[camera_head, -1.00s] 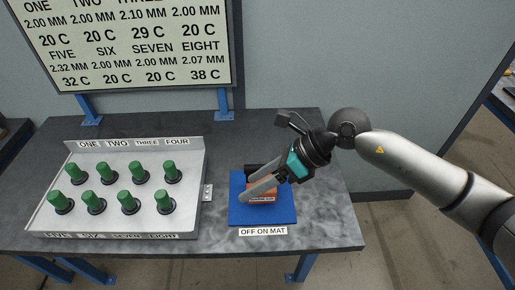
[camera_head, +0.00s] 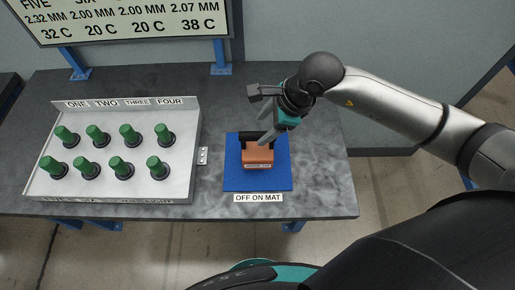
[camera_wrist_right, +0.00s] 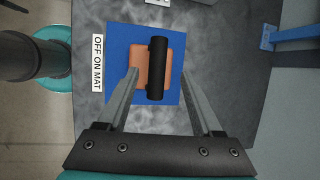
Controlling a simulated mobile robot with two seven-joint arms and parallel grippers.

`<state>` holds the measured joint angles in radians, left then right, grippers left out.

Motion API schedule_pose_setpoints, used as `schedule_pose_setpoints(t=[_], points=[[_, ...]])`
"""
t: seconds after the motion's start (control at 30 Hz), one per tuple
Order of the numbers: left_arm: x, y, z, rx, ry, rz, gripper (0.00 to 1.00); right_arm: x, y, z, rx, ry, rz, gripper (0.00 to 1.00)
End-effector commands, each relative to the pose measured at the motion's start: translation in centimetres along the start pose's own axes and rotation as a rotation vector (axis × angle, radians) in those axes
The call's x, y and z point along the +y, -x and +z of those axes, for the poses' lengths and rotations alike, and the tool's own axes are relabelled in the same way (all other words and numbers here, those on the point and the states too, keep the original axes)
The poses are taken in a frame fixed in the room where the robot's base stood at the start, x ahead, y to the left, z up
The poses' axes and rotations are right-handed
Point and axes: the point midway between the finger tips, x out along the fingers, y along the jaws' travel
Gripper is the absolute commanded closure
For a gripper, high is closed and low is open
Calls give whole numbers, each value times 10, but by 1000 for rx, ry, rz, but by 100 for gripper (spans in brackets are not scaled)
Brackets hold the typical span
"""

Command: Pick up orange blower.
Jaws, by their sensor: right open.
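The orange blower (camera_head: 257,156) is a small orange block with a black cylindrical handle across it. It sits on the blue mat (camera_head: 240,180). In the right wrist view the blower (camera_wrist_right: 143,70) lies just beyond my fingertips, with its black cylinder (camera_wrist_right: 157,68) facing me. My right gripper (camera_head: 267,138) is above the mat, pointing down at the blower. I cannot tell whether a finger touches the blower. My left gripper is out of view.
A grey panel (camera_head: 110,185) with several green knobs stands left of the mat. A label reading OFF ON MAT (camera_head: 258,198) lies at the mat's front edge. A sign (camera_head: 120,15) hangs behind. The grey table (camera_head: 320,180) is clear right of the mat.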

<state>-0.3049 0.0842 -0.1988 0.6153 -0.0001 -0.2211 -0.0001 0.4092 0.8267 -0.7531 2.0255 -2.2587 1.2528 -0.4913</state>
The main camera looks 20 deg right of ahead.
Motion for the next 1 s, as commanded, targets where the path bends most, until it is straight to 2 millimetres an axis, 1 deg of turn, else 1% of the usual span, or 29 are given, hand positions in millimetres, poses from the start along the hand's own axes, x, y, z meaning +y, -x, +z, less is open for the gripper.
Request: schedule_pose_setpoints(t=[0.17, 0.4, 0.5, 0.77, 0.8, 0.83, 1.0], points=[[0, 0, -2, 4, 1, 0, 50, 2, -12, -1, 1, -2, 3, 33], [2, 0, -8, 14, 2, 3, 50, 5, -46, -5, 0, -2, 3, 33], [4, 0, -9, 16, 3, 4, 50, 5, -54, -5, 0, -2, 2, 33], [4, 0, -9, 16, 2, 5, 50, 5, -56, -5, 0, 0, 1, 33], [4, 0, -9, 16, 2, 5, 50, 5, -56, -5, 0, 0, 1, 34], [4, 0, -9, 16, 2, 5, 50, 5, -56, -5, 0, -1, 1, 38], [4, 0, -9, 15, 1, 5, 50, 5, -56, -5, 0, -1, 1, 57]])
